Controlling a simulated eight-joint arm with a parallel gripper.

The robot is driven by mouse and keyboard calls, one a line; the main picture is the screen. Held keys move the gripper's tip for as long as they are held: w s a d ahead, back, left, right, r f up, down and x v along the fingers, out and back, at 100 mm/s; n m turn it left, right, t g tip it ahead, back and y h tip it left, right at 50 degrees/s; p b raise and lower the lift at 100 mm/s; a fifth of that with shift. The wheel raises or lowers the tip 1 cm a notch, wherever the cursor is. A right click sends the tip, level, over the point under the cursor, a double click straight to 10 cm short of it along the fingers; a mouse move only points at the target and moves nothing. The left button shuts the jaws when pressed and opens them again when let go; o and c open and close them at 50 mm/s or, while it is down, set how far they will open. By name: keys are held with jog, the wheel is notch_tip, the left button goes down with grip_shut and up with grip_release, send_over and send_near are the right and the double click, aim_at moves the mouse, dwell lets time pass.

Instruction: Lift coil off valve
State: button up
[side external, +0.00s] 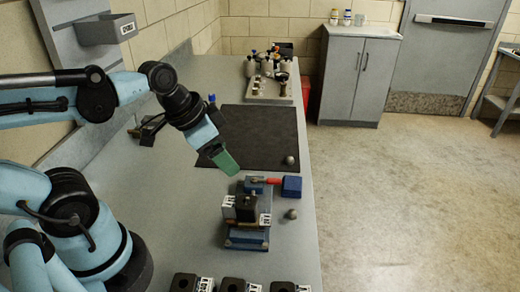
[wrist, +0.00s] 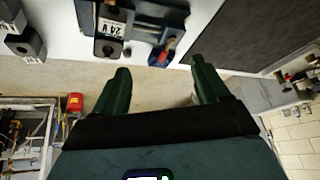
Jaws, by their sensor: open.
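The coil (side external: 246,202) is a dark block with white labels, seated on the valve in a blue fixture (side external: 246,238) on the bench. In the wrist view the coil (wrist: 112,27) shows at the top with a "24 V" label. My gripper (side external: 226,162) has green fingers and hangs above the bench, up and left of the coil, apart from it. In the wrist view my gripper (wrist: 160,67) has its two fingers spread with nothing between them. The valve under the coil is mostly hidden.
A red-handled tool (side external: 265,181) and a blue box (side external: 292,187) lie just behind the coil. Grey knobs (side external: 291,214) are nearby. Several black labelled blocks (side external: 233,285) line the front edge. A dark mat (side external: 262,135) lies mostly clear; a bottle rack (side external: 270,88) stands behind.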

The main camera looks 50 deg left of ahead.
aim_at(240, 201)
jog(key=s+d+r+m+g+h, duration=0.2)
jog(key=s+m+g+h, duration=0.1)
jog(key=m, duration=0.4)
jog(key=shift+x, duration=3.25)
jog(key=shift+d+x, duration=0.15)
jog(key=shift+x, duration=0.7)
jog(key=shift+d+x, duration=0.2)
jog(key=shift+x, duration=0.65)
jog(key=shift+w+d+f, duration=0.2)
jog(key=shift+d+f, duration=0.05)
jog(key=shift+f, duration=0.4)
jog(key=c, duration=1.2)
jog(key=shift+r, duration=0.15)
